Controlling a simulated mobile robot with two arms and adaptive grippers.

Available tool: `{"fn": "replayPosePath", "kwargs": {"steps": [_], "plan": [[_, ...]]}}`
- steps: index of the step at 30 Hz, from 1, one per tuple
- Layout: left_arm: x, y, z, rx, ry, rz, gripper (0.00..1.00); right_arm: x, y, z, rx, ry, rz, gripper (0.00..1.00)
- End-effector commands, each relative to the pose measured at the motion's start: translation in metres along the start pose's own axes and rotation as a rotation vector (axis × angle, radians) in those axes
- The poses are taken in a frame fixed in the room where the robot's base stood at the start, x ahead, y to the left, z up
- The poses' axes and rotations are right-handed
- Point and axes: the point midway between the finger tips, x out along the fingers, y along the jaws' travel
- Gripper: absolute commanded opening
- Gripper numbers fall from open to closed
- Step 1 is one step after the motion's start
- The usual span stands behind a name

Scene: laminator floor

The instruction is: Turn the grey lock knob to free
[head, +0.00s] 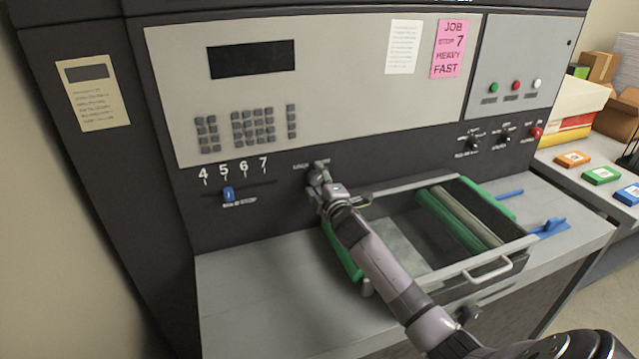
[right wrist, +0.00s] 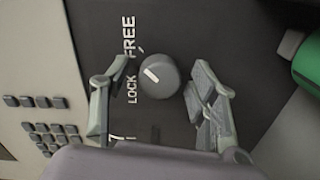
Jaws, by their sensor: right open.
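The grey lock knob (right wrist: 160,77) sits on the dark panel, a round knob with a white mark on its face. In the right wrist view the mark points left and slightly up, toward the space between the word LOCK (right wrist: 132,88) and the word FREE (right wrist: 129,36). My right gripper (right wrist: 160,73) is open, with one finger on each side of the knob and gaps showing. My left gripper is not in view.
Below the knob, an open drawer (head: 492,272) with green rollers (head: 450,222) juts out under my right arm. A blue slider (head: 228,194) under the numbers is left of the knob. A red knob (head: 536,133) and small switches are farther right.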

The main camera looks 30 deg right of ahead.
Motion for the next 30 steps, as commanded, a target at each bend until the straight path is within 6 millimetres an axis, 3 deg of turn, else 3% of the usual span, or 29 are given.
{"fn": "replayPosePath", "kwargs": {"steps": [5,19,24,30], "plan": [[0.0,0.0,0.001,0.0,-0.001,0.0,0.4,-0.013,-0.001,0.0,-0.001,0.001,-0.001,0.55],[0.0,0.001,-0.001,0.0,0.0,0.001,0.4,-0.103,-0.002,0.0,0.0,0.0,-0.002,0.55],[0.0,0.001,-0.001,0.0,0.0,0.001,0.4,-0.117,0.0,0.0,0.0,-0.001,0.0,0.55],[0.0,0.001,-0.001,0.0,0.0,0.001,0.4,-0.12,-0.001,0.001,0.0,-0.002,-0.001,0.55]]}}
